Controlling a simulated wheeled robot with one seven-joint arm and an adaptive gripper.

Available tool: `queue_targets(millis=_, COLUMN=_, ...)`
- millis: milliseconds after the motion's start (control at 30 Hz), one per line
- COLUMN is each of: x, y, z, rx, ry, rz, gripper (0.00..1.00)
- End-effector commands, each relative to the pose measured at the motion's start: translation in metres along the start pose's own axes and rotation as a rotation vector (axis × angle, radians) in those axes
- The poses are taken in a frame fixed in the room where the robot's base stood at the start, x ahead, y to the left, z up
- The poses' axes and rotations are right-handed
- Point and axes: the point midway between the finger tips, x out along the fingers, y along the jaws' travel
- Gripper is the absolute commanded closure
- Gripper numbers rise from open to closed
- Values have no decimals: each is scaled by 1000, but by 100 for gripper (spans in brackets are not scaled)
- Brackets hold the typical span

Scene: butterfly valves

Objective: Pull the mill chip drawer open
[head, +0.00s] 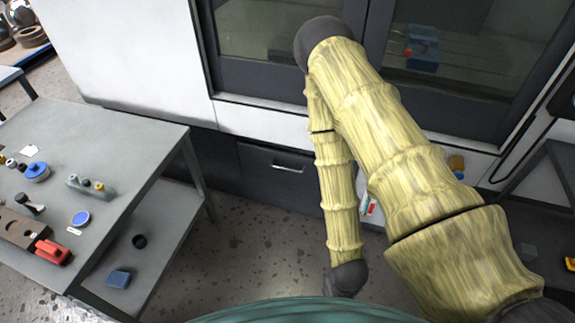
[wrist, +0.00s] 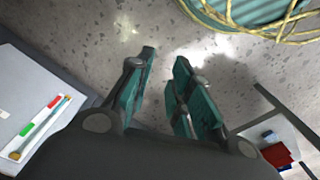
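The chip drawer (head: 268,188) is a dark front panel low in the white and grey mill, with a light bar handle (head: 288,168) near its top edge. It looks closed, flush with the panels beside it. My arm hides part of its right side. My gripper (wrist: 165,58) shows in the wrist view with its teal fingers apart and nothing between them. It points down over the speckled floor.
A grey workbench (head: 100,150) with tools and parts stands left of the drawer, with a lower shelf (head: 150,240) bearing a blue block. Another dark stand (head: 540,215) is at the right. The mill's white body (head: 130,50) rises behind.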

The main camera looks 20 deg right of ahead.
Motion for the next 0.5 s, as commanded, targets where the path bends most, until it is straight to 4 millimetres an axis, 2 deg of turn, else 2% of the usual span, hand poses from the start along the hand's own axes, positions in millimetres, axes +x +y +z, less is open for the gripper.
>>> queue_targets(millis=33, x=13, y=1, z=-8, rx=18, ry=18, rz=-1, gripper=79)
queue_targets(millis=167, x=41, y=3, z=-41, rx=101, ry=96, rz=-12, gripper=79)
queue_targets(millis=300, x=72, y=6, z=-89, rx=219, ry=204, rz=-39, gripper=79)
queue_targets(millis=500, x=106, y=10, z=-155, rx=385, ry=351, rz=-106, gripper=79)
